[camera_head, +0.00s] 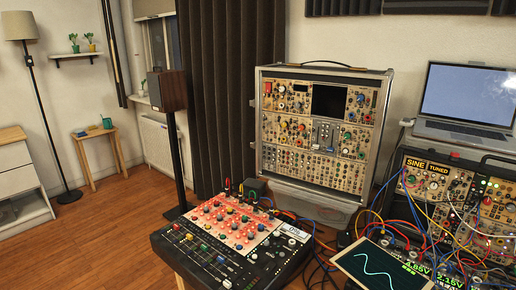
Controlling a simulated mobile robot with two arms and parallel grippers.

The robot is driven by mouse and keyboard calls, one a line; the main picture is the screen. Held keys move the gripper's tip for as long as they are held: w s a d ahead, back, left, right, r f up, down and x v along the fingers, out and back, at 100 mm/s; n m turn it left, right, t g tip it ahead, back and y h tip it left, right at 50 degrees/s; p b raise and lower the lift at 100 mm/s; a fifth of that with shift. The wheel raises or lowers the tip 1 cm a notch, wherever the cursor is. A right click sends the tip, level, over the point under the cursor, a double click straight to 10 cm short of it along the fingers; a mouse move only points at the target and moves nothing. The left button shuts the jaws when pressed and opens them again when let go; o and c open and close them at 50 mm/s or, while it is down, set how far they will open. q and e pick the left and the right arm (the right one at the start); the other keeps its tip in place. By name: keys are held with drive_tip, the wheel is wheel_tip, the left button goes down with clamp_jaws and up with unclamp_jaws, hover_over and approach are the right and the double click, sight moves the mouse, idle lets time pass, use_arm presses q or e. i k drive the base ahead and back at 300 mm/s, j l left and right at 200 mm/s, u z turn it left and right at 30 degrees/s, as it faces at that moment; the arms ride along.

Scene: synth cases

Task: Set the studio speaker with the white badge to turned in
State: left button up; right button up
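A studio speaker (168,91) with a dark front and reddish-brown wood side stands on a tall black stand (178,160), left of the dark curtain. It is upright and small in this view. No other studio speaker is clearly visible. Neither of my grippers is in view.
A mixer with coloured knobs (225,228) stands in front. Behind it is a modular synth case (322,130). A laptop (466,100), a patched synth (450,190) and a waveform screen (380,266) are at right. Wooden floor (110,230) is clear at left.

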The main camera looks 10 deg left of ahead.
sight(167, 88)
drive_tip(key=i+j, duration=0.15)
drive_tip(key=j, duration=0.25)
drive_tip(key=i+j, duration=0.15)
drive_tip(key=j, duration=0.25)
drive_tip(key=i+j, duration=0.15)
drive_tip(key=j, duration=0.25)
drive_tip(key=i+j, duration=0.15)
drive_tip(key=j, duration=0.25)
drive_tip(key=i+j, duration=0.15)
drive_tip(key=j, duration=0.25)
drive_tip(key=i+j, duration=0.15)
drive_tip(key=j, duration=0.25)
drive_tip(key=i+j, duration=0.15)
drive_tip(key=j, duration=0.25)
drive_tip(key=i+j, duration=0.2)
drive_tip(key=j, duration=0.15)
drive_tip(key=i+j, duration=0.15)
drive_tip(key=j, duration=0.25)
drive_tip(key=i+j, duration=0.2)
drive_tip(key=j, duration=0.15)
drive_tip(key=i+j, duration=0.15)
drive_tip(key=j, duration=0.2)
drive_tip(key=i+j, duration=0.2)
drive_tip(key=j, duration=0.2)
drive_tip(key=i, duration=0.2)
